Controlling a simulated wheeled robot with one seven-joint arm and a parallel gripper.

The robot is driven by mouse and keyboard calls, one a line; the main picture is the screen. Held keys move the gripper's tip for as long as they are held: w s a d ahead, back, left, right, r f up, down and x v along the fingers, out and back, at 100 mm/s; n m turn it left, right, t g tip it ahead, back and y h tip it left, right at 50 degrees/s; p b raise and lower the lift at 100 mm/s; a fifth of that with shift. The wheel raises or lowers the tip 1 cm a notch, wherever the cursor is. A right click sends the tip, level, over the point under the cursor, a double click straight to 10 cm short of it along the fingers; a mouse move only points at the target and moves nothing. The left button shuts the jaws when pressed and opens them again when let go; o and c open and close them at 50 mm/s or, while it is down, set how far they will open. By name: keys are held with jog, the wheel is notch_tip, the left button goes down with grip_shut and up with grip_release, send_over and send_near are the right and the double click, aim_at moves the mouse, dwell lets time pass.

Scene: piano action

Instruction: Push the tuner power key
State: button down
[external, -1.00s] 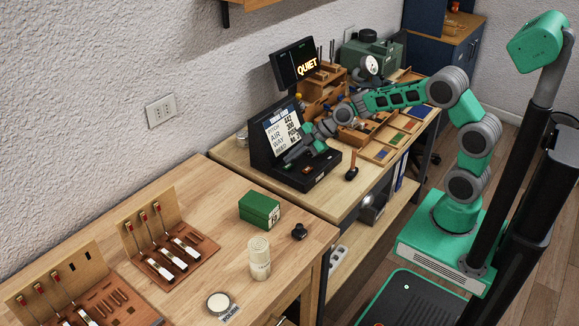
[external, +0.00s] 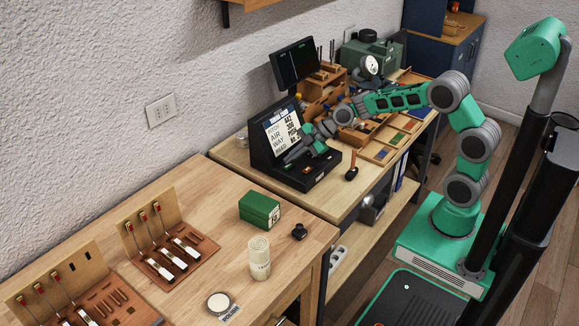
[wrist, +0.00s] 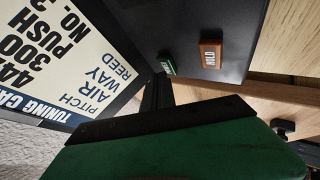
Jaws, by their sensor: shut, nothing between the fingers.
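The tuner (external: 318,179) is a black desk unit with a sloped back bearing a printed card (external: 280,131). In the wrist view its dark deck (wrist: 190,25) carries a small green key (wrist: 167,66) and an orange-brown key (wrist: 210,54), both with lettering I cannot read surely. My gripper (external: 288,159) is shut and empty, low over the tuner's deck. In the wrist view its dark fingertips (wrist: 158,82) are at or beside the green key; I cannot tell if they touch.
A dark-handled tool (external: 351,166) stands right of the tuner on the bench. A green box (external: 259,209) and a cream cylinder (external: 259,258) are on the nearer table.

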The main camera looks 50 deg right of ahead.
aim_at(291, 165)
jog(key=shift+r, duration=0.1)
jog(key=shift+r+p, duration=1.3)
jog(key=shift+r, duration=1.75)
